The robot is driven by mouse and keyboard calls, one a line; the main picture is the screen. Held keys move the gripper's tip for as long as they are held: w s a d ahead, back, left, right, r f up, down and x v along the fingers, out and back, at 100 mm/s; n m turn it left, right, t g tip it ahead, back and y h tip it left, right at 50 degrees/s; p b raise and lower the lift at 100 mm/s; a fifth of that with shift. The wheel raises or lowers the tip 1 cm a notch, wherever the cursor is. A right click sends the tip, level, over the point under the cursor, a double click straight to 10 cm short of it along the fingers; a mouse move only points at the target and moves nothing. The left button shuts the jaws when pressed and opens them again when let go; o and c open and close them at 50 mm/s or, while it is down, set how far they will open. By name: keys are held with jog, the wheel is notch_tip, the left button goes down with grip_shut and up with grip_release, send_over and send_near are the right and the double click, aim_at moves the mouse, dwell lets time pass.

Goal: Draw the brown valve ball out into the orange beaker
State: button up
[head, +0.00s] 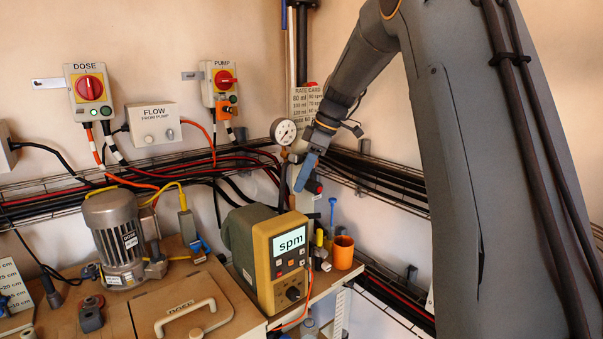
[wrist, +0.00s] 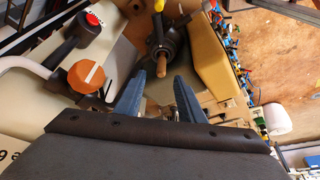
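The orange beaker (head: 342,252) stands upright on the bench's right end, right of the spm pump box. My gripper (head: 304,176) is above and left of it, beside the pressure gauge. In the wrist view my gripper (wrist: 160,80) shows two blue fingers spread apart with nothing clasped. A small brown rounded piece (wrist: 163,72), apparently the valve ball, sticks out of a dark fitting (wrist: 160,45). It appears in line with the gap between the fingertips; whether they touch it I cannot tell. The head view does not show it clearly, and I cannot make out the beaker in the wrist view.
The spm pump box (head: 288,255) stands close below my gripper. The pressure gauge (head: 284,132) is just left of it. An orange knob with a white bar (wrist: 88,77) lies left of the fingers. A blue-topped rod (head: 332,212) stands near the beaker.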

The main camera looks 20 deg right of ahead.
aim_at(292, 198)
jog(key=p+x, duration=0.1)
jog(key=x, duration=0.4)
jog(key=shift+a+f+p, duration=0.3)
jog(key=shift+a+p, duration=0.05)
jog(key=shift+a+f, duration=0.15)
jog(key=shift+f, duration=0.5)
grip_shut()
